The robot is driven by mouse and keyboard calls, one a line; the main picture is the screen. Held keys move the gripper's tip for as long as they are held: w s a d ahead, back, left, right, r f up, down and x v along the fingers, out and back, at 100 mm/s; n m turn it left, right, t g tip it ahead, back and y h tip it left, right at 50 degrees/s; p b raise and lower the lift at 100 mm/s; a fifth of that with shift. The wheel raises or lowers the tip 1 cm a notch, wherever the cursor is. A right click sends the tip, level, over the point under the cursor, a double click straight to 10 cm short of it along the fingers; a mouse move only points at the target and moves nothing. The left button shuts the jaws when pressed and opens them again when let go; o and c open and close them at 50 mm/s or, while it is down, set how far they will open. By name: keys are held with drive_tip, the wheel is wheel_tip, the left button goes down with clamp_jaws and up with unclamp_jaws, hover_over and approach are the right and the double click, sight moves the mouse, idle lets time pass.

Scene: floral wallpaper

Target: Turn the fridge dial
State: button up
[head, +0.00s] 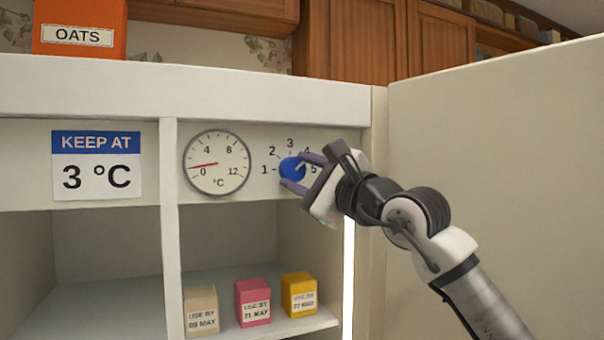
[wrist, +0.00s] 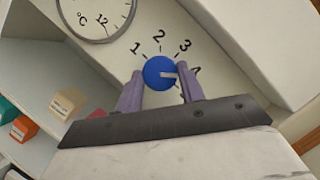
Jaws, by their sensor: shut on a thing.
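The blue dial (head: 291,169) sits on the white fridge panel, ringed by printed numbers from 1 to 5. Its white pointer is turned toward the 4, as the wrist view of the dial (wrist: 158,72) also shows. My gripper (head: 294,170) has its two purple fingers on opposite sides of the dial, shut on it. The round gauge (head: 217,162) left of the dial has a red needle pointing left, a little above 0. A sign (head: 96,165) reads "KEEP AT 3 °C".
An open fridge door (head: 480,120) stands right of my arm. Below the panel, a shelf holds beige (head: 201,309), pink (head: 252,301) and yellow (head: 299,294) use-by boxes. An orange oats box (head: 80,28) stands on top at left. A divider (head: 170,240) splits the compartments.

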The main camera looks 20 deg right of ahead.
drive_tip(key=shift+n, duration=0.7)
drive_tip(key=o, duration=1)
drive_tip(key=shift+c, duration=0.2)
drive_tip(key=shift+s+d+f+b, duration=0.2)
drive_tip(key=shift+s+b, duration=0.1)
drive_tip(key=shift+s, duration=0.15)
drive_tip(key=b+v, duration=0.5)
drive_tip(key=v, duration=0.7)
drive_tip(key=shift+s+d+r, duration=0.2)
drive_tip(key=shift+s+r, duration=0.05)
drive_tip(key=shift+s, duration=0.2)
